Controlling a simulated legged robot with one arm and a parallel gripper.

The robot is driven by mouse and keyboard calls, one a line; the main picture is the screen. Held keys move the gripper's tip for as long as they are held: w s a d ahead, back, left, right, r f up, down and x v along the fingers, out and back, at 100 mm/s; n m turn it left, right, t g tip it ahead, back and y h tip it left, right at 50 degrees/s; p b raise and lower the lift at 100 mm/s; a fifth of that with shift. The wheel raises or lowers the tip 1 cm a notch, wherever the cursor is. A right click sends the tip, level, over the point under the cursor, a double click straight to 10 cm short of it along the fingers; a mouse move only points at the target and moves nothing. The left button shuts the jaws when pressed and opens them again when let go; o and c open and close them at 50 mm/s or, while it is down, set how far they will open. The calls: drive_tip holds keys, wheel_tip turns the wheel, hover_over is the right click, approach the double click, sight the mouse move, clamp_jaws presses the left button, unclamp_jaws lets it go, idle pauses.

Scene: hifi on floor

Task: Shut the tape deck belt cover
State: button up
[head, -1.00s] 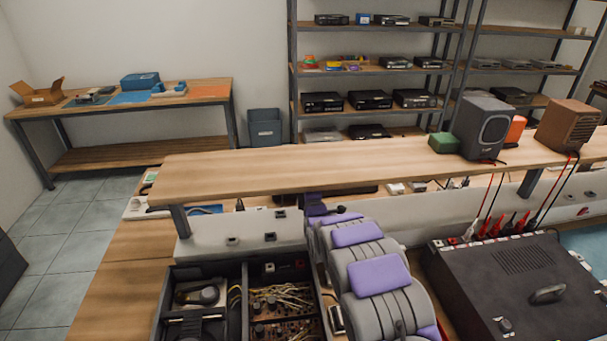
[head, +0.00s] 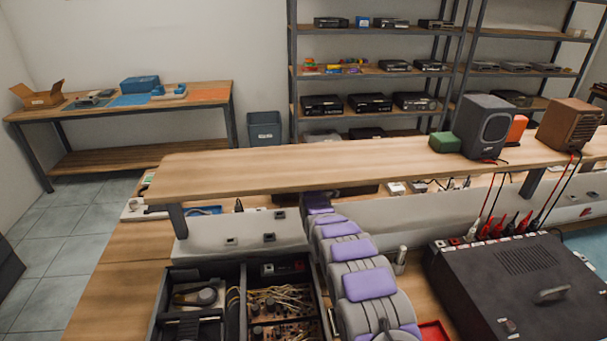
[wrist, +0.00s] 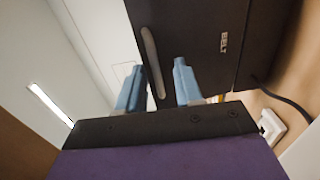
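In the wrist view a dark panel lettered "BELT" (wrist: 205,38) fills the upper middle, with a long grey handle (wrist: 152,62) on its face. My gripper (wrist: 158,86) is open, its two blue fingers pointing at the panel. The lower end of the handle shows between the fingers; I cannot tell whether they touch it. In the head view a black open-topped unit (head: 245,292) shows wiring and parts inside, at the lower left of the bench. My grey and purple arm covers the area to its right, and my gripper's fingers cannot be made out there.
A raised wooden shelf (head: 300,165) crosses the bench behind. A black box with a handle (head: 500,282) stands at the right, with red and black leads behind it. A red tray (head: 434,331) lies beside my arm. A dark cable (wrist: 283,100) runs near the panel.

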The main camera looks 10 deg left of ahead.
drive_tip(key=shift+w+a+r, duration=0.1)
drive_tip(key=shift+w, duration=0.3)
drive_tip(key=shift+c, duration=0.2)
drive_tip(key=c, duration=0.6)
clamp_jaws()
drive_tip(key=shift+f, duration=0.2)
idle(0.4)
